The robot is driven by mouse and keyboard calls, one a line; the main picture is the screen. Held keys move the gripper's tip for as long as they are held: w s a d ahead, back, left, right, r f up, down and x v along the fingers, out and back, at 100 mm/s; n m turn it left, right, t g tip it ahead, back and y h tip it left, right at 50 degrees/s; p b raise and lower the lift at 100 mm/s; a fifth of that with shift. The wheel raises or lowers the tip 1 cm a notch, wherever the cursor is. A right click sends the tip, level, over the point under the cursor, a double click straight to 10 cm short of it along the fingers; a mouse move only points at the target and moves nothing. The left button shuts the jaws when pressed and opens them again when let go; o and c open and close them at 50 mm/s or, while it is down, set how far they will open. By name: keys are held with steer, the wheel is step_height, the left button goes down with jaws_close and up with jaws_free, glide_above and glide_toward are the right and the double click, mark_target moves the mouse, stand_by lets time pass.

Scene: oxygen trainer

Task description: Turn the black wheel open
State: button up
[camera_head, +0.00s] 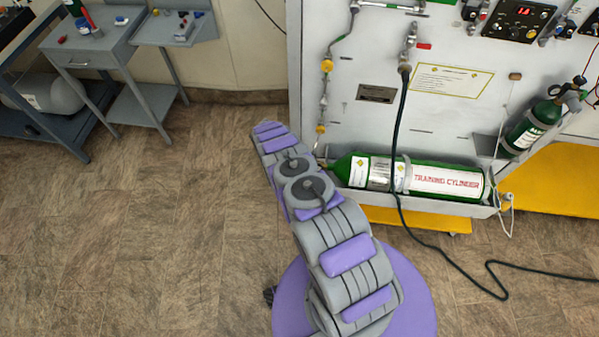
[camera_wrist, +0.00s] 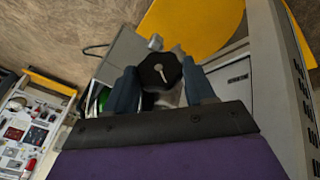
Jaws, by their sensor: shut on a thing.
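The black wheel (camera_wrist: 158,82) is a dark, lobed knob with a pale slotted mark at its centre in the wrist view. My gripper (camera_wrist: 160,67) has one finger on each side of the wheel and is shut on it. Part of something green shows behind the left finger. In the head view the green training cylinder (camera_head: 445,180) lies in a grey cradle on the white panel.
A dark hose (camera_head: 397,130) hangs from the panel past the cylinder and runs along the floor to the right. A smaller green cylinder (camera_head: 530,127) is tilted at the right. Grey carts (camera_head: 100,50) stand at the upper left. The floor (camera_head: 130,240) at the left is clear.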

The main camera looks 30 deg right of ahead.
steer(key=shift+w+b, duration=0.6)
steer(key=shift+b, duration=0.15)
steer(key=shift+d+r+g, duration=0.1)
steer(key=shift+r+g, duration=0.1)
steer(key=shift+g, duration=0.1)
steer(key=o, duration=0.8)
steer(key=shift+c, duration=0.2)
steer(key=shift+o, duration=1.4)
steer(key=shift+s+d+f, duration=0.1)
steer(key=shift+s+f, duration=0.05)
steer(key=shift+s, duration=0.15)
steer(key=p+v, duration=0.3)
steer(key=v, duration=1.4)
steer(key=shift+w, duration=0.25)
